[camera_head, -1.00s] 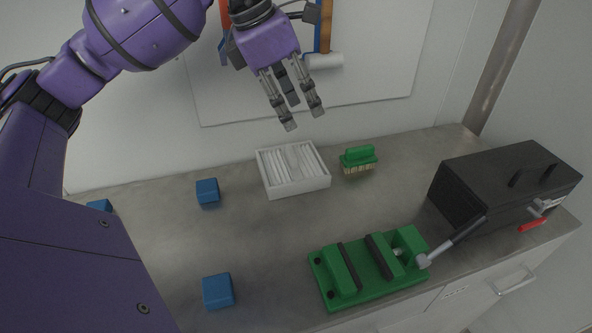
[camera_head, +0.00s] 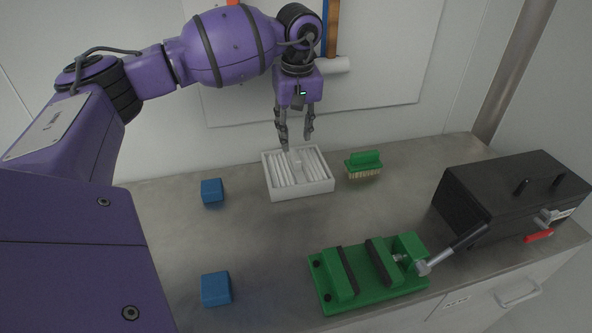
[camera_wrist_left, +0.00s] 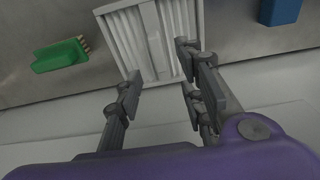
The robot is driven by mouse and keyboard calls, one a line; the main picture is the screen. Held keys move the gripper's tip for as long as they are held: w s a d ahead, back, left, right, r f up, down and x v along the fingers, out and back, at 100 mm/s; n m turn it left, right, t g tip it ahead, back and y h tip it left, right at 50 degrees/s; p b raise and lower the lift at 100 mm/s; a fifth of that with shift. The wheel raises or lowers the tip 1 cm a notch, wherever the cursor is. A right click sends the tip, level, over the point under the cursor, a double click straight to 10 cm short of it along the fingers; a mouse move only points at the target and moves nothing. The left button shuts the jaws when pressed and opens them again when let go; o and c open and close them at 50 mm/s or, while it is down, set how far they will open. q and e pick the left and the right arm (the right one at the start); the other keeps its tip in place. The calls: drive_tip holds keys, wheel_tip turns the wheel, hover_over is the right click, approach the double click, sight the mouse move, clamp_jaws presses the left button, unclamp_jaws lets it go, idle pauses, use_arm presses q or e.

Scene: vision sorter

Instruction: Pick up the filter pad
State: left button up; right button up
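A white open box (camera_head: 301,193) stands on the counter near the wall and holds several white pleated strips. A pale piece (camera_head: 297,161), which looks like the filter pad, lies among the strips in the middle; its outline blends with them. My left gripper (camera_head: 296,144) points down, open and empty, just above the back of the box. In the left wrist view my left gripper (camera_wrist_left: 158,72) has its fingers spread over the near edge of the box, with the strips (camera_wrist_left: 150,35) beyond. I cannot tell any contact. My right gripper is not in view.
A green brush (camera_head: 363,164) stands just right of the box. Blue blocks (camera_head: 212,190) (camera_head: 216,288) sit to the left. A green vise (camera_head: 365,280) and a black case (camera_head: 510,195) are to the right. The counter in front of the box is clear.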

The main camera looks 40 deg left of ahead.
sight(296, 154)
use_arm(q)
drive_tip(key=f, duration=0.3)
drive_tip(key=f+p, duration=0.1)
drive_tip(key=f, duration=0.2)
drive_tip(key=shift+w+f, duration=0.2)
drive_tip(key=shift+f, duration=0.15)
clamp_jaws()
